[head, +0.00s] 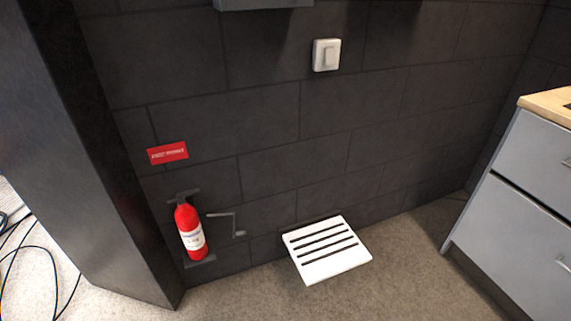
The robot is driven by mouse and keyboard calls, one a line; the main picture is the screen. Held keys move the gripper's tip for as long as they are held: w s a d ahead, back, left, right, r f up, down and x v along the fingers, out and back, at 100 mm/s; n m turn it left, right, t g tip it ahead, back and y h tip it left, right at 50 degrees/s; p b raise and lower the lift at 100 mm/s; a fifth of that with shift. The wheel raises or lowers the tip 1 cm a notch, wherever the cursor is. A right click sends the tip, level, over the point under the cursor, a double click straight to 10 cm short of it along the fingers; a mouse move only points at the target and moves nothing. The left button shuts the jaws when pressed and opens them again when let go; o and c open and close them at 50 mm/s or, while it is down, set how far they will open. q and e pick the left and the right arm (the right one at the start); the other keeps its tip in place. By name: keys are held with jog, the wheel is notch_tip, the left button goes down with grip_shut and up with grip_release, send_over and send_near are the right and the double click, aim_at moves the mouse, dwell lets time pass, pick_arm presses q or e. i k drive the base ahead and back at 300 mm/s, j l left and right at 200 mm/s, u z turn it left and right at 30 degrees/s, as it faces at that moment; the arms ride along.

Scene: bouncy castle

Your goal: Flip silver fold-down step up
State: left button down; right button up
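A fold-down step (327,249) is low on the dark block wall in the head view. It looks white to silver, with several dark slots across its top. It sticks out from the wall, roughly level, just above the floor. Its hinge side at the wall is too small to make out. Neither of my grippers shows in this view.
A red fire extinguisher (190,230) hangs left of the step, with a grey crank handle (232,224) between them. A red sign (168,153) and a white switch (326,55) are on the wall. A grey cabinet (520,200) stands right. Carpet before the step is clear.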

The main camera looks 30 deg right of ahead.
aim_at(323, 251)
jog(key=z, duration=1.2)
